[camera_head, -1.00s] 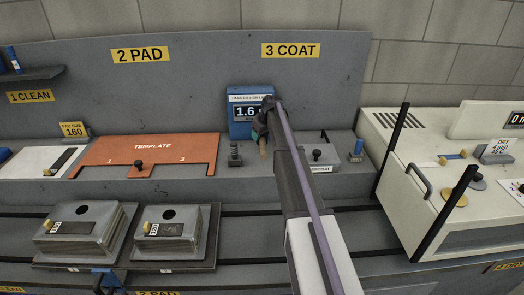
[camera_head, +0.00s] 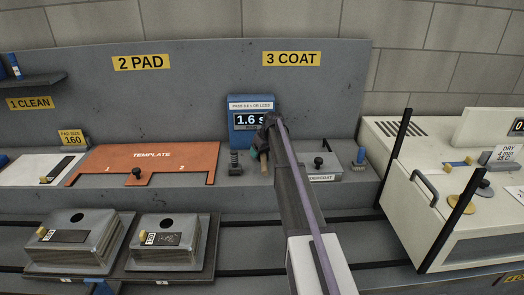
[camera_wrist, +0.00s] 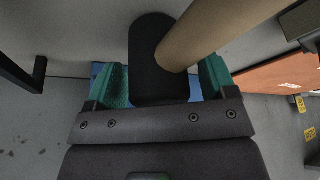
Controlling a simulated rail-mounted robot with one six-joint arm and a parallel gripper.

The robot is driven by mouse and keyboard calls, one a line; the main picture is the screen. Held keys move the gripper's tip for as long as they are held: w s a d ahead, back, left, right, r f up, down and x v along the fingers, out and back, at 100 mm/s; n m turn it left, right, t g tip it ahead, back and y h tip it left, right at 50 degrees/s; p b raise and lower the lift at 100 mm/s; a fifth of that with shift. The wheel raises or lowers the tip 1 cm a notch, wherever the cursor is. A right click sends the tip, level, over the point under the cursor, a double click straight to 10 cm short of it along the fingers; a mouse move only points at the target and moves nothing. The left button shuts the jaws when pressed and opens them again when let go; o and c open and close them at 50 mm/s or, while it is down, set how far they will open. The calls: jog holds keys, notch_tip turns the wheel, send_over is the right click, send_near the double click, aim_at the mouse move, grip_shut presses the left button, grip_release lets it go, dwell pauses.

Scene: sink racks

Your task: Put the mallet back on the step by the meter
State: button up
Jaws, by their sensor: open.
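The mallet has a black head (camera_wrist: 148,45) and a tan wooden handle (camera_wrist: 215,32). In the head view its handle (camera_head: 264,167) shows just below my gripper (camera_head: 260,148), at the step (camera_head: 200,185) in front of the blue meter (camera_head: 250,108), which reads 1.6 s. In the wrist view my gripper (camera_wrist: 163,82) is open, with one green finger pad on each side of the black head. The arm hides part of the mallet in the head view. Whether the mallet touches the step is hard to tell.
A small grey block with a black knob (camera_head: 320,168) is to the right. The orange template (camera_head: 150,160) lies further left. A cream machine with black bars (camera_head: 430,170) is at the right.

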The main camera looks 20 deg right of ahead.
jog(key=shift+r, duration=0.1)
jog(key=p+v, duration=1.1)
jog(key=v, duration=0.1)
jog(key=s+a+m+g, duration=0.1)
jog(key=s+a, duration=0.7)
jog(key=s, duration=0.4)
jog(key=s+a+m+g, duration=0.1)
jog(key=s+a, duration=0.8)
jog(key=s, duration=0.4)
jog(key=s+a+f+m+g+h, duration=0.1)
jog(key=s+a+g, duration=0.1)
jog(key=s+a, duration=0.7)
jog(key=s, duration=0.3)
jog(key=shift+s, duration=0.25)
jog(key=shift+f, duration=0.2)
notch_tip(320, 180, down, 7)
jog(key=b, duration=0.6)
jog(key=shift+b, duration=0.4)
